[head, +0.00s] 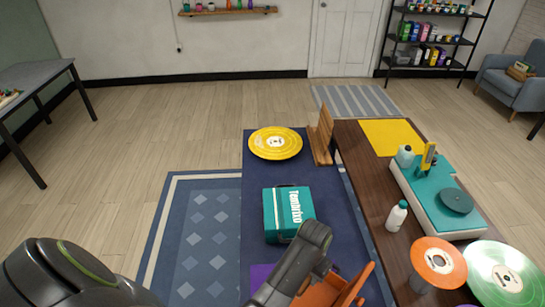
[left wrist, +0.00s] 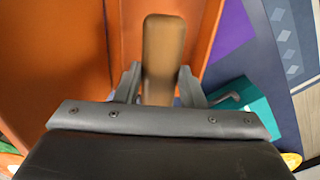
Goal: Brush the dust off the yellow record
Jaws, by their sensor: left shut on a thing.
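The yellow record (head: 275,143) lies flat at the far end of the dark blue surface in the head view. Dust on it is too fine to make out. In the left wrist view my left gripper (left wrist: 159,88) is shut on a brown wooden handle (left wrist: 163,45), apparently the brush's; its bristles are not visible. The handle stands between orange walls of an orange holder (left wrist: 62,60), which also shows at the bottom of the head view (head: 345,289). In the head view my left arm hides the gripper, well short of the record. My right gripper is out of view.
A teal box (head: 277,218) stands between my left arm and the yellow record. A wooden rack (head: 321,136) stands right of the record. The brown table (head: 368,180) at right bears a turntable (head: 421,190), bottles (head: 397,216), an orange record (head: 438,262) and a green record (head: 503,276).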

